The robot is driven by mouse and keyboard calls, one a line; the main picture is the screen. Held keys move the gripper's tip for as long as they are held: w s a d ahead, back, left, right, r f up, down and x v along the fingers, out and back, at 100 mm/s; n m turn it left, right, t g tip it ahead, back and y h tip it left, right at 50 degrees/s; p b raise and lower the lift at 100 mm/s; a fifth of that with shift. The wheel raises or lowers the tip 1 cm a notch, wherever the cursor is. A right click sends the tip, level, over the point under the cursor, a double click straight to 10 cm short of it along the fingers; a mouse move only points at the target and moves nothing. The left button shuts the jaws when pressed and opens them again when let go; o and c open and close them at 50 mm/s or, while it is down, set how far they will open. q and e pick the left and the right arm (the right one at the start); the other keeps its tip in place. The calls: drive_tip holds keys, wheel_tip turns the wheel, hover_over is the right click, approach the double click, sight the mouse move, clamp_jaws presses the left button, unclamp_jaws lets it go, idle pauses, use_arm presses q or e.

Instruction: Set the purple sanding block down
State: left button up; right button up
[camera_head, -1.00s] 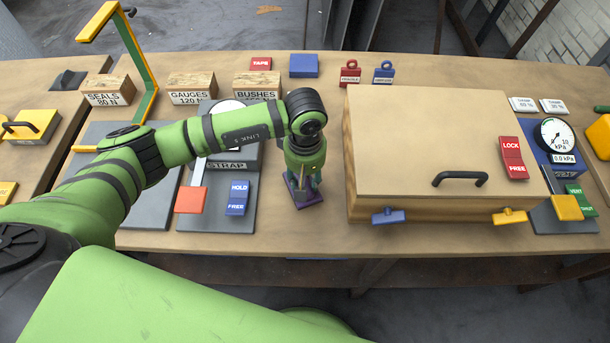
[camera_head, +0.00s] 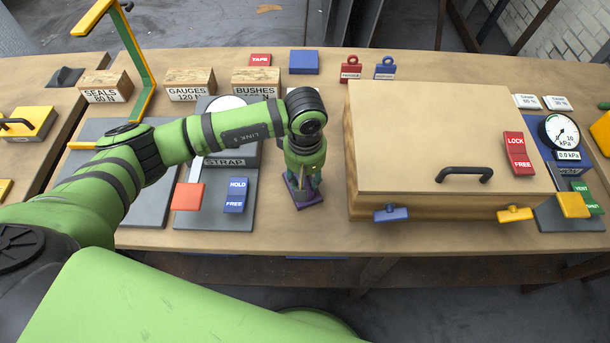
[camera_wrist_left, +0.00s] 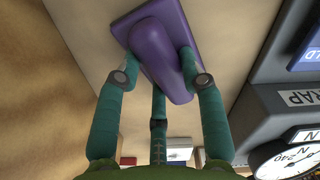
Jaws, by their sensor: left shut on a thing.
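The purple sanding block (camera_head: 307,196) is at the fingertips of my left gripper (camera_head: 303,180), near the table's front edge between the strap device and the large box. In the left wrist view the block (camera_wrist_left: 157,45) has a flat base and a raised grip, and the left gripper's teal fingers (camera_wrist_left: 160,85) close around the grip. In the head view the block is low over the table top or on it; I cannot tell whether it touches. The gripper points down and hides part of the block. My right gripper is not in view.
The large wooden box (camera_head: 430,140) with a black handle stands close on the right. The grey strap device (camera_head: 215,210) with a blue HOLD/FREE switch (camera_head: 236,195) is close on the left. The bare table strip (camera_head: 330,228) in front is narrow.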

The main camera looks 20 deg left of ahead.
use_arm(q)
drive_tip(key=shift+f, duration=0.15)
drive_tip(key=o, duration=1.1)
wheel_tip(320, 180, up, 12)
drive_tip(key=shift+r, duration=0.1)
clamp_jaws()
idle(0.9)
